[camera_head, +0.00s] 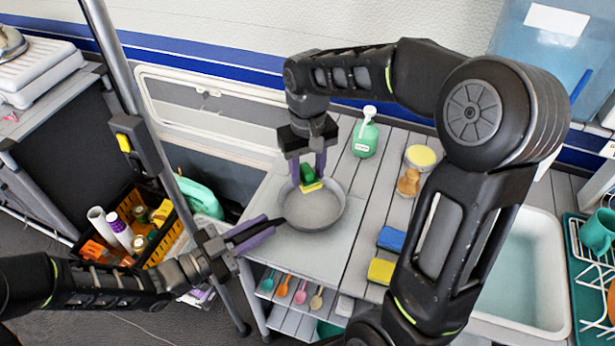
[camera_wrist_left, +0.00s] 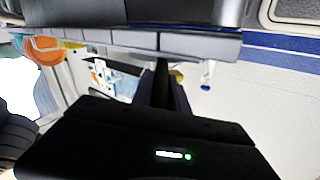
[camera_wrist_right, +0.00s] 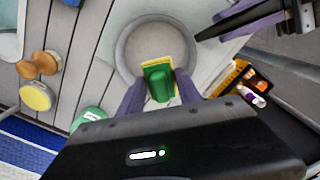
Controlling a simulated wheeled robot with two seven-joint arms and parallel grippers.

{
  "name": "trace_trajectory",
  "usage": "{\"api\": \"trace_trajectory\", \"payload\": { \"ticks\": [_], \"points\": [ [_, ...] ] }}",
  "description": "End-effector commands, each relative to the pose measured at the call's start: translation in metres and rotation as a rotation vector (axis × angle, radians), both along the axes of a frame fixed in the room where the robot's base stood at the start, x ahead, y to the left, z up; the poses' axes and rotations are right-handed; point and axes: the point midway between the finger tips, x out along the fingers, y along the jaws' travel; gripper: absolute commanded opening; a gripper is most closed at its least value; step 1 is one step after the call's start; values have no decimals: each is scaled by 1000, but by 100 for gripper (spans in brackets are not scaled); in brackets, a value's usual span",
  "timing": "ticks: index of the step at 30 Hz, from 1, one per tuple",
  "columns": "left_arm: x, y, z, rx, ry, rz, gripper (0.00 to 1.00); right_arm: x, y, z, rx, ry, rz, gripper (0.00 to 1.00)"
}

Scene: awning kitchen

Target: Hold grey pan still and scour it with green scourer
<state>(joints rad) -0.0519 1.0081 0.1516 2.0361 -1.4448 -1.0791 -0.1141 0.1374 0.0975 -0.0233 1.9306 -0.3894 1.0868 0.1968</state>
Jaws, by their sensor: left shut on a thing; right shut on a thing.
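The grey pan (camera_head: 315,212) sits on the grey counter near its left edge. My left gripper (camera_head: 262,231) is shut on the pan's dark handle at the pan's lower left; it also shows in the right wrist view (camera_wrist_right: 246,22). My right gripper (camera_head: 307,166) points down over the far side of the pan and is shut on the green scourer (camera_head: 307,173). The scourer has a green grip and a yellow pad (camera_wrist_right: 153,66) at the pan's near rim in the right wrist view. Whether the pad touches the pan floor is hard to tell.
Blue (camera_head: 391,239) and yellow (camera_head: 381,271) sponges lie nearer. A sink (camera_head: 520,275) is at right, a crate (camera_head: 130,226) at lower left.

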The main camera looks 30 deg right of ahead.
Motion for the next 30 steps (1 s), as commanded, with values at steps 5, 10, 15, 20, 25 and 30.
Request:
{"api": "trace_trajectory", "payload": {
  "ticks": [5,10,15,20,25,30],
  "points": [
    [0,0,1,-1,0,0,0,0,0,4,0,-1,0,0],
    [0,0,1,-2,-1,0,0,0,0,4,0,-1,1,0],
    [0,0,1,-2,-1,0,0,0,0,7,0,-2,1,0],
    [0,0,1,-2,-1,0,0,1,0,21,-1,-3,1,0],
    [0,0,1,-2,-1,0,0,1,0,39,-1,-4,2,0],
    [0,0,1,-2,-1,0,0,1,0,57,-1,-3,1,0]
  ]
}}
